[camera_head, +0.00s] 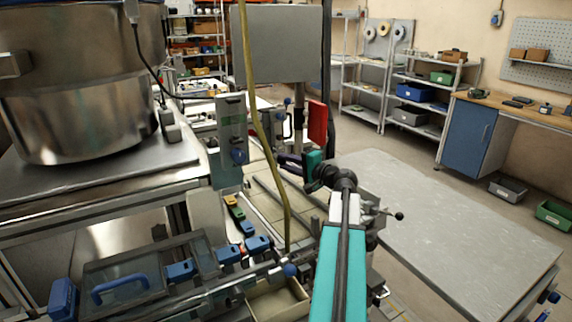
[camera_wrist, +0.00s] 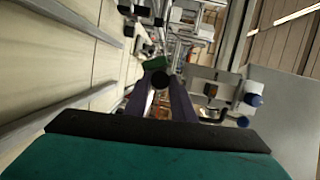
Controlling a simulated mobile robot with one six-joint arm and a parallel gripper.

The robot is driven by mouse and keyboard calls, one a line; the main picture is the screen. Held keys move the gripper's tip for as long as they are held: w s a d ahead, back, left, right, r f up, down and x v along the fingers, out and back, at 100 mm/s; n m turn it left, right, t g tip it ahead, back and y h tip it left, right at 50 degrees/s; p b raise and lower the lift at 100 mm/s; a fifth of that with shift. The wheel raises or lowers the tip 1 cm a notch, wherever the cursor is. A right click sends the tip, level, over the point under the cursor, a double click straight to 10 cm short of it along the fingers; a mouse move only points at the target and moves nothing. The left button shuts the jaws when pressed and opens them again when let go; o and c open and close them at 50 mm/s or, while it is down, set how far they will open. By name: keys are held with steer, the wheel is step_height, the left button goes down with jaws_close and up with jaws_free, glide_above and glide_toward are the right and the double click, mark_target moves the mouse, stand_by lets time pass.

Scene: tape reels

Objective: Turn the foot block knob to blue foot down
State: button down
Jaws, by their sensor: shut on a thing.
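My gripper (camera_head: 284,158) points left from the teal wrist in the head view, behind a hanging yellow cable. In the wrist view its two dark purple fingers (camera_wrist: 160,82) are closed together on a small dark round knob (camera_wrist: 160,79). A green piece (camera_wrist: 155,63) shows just beyond the tips. I take the dark knob for the foot block knob, but its label and the block are not clear. I cannot tell which coloured foot points down. A grey panel (camera_head: 230,110) with a blue knob (camera_head: 239,156) stands left of the fingers in the head view.
The yellow cable (camera_head: 262,125) hangs close to the gripper. A red plate (camera_head: 317,122) stands just behind the wrist. A large steel drum (camera_head: 80,115) is at left. A bare grey table (camera_head: 450,210) lies at right. Blue-handled clamps (camera_head: 258,244) line the front rail.

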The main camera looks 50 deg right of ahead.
steer(key=c, duration=1.5)
jaws_free()
steer(key=shift+s, duration=0.15)
steer(key=s+b, duration=0.1)
steer(key=s, duration=0.3)
steer(key=s+r, duration=0.1)
steer(key=s, duration=0.2)
steer(key=s+b, duration=0.1)
steer(key=s, duration=0.3)
steer(key=shift+s+a+r+b, duration=0.15)
steer(key=shift+s+b, duration=0.2)
